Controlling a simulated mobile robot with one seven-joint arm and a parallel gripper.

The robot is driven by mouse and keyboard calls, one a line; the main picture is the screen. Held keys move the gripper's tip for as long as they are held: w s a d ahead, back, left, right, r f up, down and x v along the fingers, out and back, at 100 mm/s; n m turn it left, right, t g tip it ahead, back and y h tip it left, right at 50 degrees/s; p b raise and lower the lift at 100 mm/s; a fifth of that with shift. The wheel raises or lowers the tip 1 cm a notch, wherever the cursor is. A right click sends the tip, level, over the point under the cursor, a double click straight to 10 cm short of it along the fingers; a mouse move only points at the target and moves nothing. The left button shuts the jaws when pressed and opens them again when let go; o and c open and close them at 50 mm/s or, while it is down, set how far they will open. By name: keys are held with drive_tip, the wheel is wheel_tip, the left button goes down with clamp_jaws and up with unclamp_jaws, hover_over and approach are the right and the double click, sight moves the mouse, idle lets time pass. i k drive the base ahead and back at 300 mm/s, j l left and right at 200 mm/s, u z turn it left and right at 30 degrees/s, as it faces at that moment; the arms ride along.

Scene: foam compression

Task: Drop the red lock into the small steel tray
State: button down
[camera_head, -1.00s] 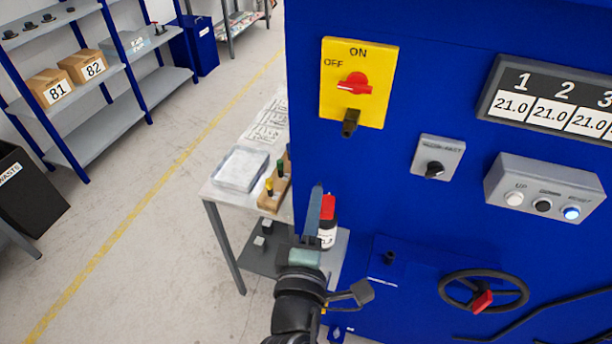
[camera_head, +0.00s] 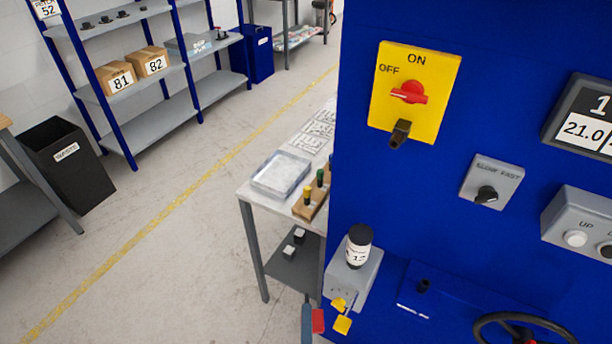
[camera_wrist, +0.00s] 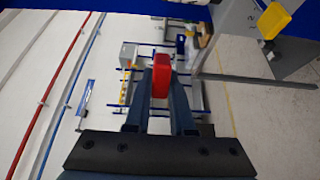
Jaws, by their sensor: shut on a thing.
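The red lock (camera_wrist: 160,85) is between the two blue-grey fingers of my gripper (camera_wrist: 160,100) in the wrist view, and the fingers are shut on it. In the head view the red lock (camera_head: 318,320) shows at the bottom edge, beside a finger of my gripper (camera_head: 308,323). It is in the air, in front of the blue machine. I cannot single out the small steel tray with certainty. A shallow pale tray (camera_head: 281,174) lies on the side table, and its material is unclear.
The blue machine (camera_head: 450,235) fills the right side. The side table (camera_head: 250,191) also holds a wooden block (camera_head: 311,200) with colored pegs.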

sight(296, 170)
drive_tip(key=i+j+z, duration=0.15)
drive_tip(key=z, duration=0.3)
drive_tip(key=j+z, duration=0.4)
drive_tip(key=i+j+z, duration=0.1)
drive_tip(key=j+z, duration=0.35)
drive_tip(key=i+j+z, duration=0.1)
drive_tip(key=j, duration=0.8)
drive_tip(key=j+z, duration=0.1)
drive_tip(key=j, duration=0.8)
drive_tip(key=i+j, duration=0.25)
drive_tip(key=i, duration=0.15)
